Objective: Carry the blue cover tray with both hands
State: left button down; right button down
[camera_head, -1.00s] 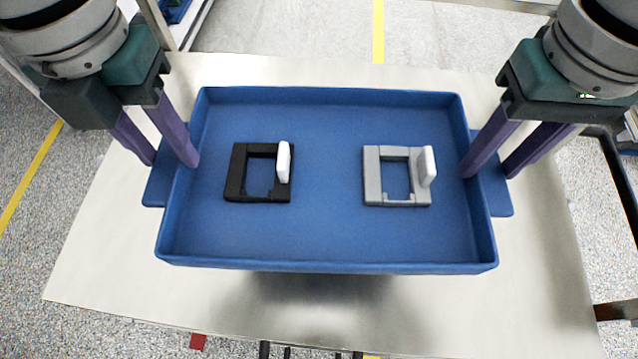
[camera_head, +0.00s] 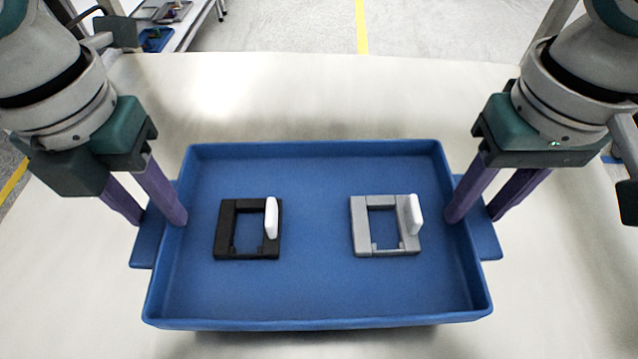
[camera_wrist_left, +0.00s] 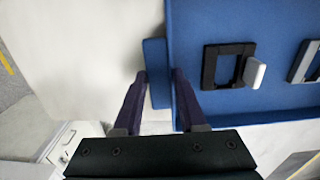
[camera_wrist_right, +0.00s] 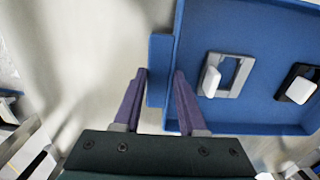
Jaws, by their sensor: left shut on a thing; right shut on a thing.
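The blue cover tray (camera_head: 318,285) is in front of me over the pale table, roughly level. A black frame-shaped cover with a white tab (camera_head: 225,230) lies in its left half, and a grey one with a white tab (camera_head: 360,228) in its right half. My left gripper (camera_head: 160,218) is shut on the tray's left handle (camera_wrist_left: 156,60). My right gripper (camera_head: 475,216) is shut on the right handle (camera_wrist_right: 159,60). A shadow shows below the tray's near edge; I cannot tell if its bottom touches the table.
The pale table top (camera_head: 300,100) is clear around the tray. Beyond its far edge is a grey floor with a yellow line (camera_head: 362,25). A shelf or bench with a blue bin (camera_head: 155,40) stands at the far left.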

pick_arm(q)
jog(key=shift+f, duration=0.15)
pick_arm(e)
jog(key=shift+f, duration=0.15)
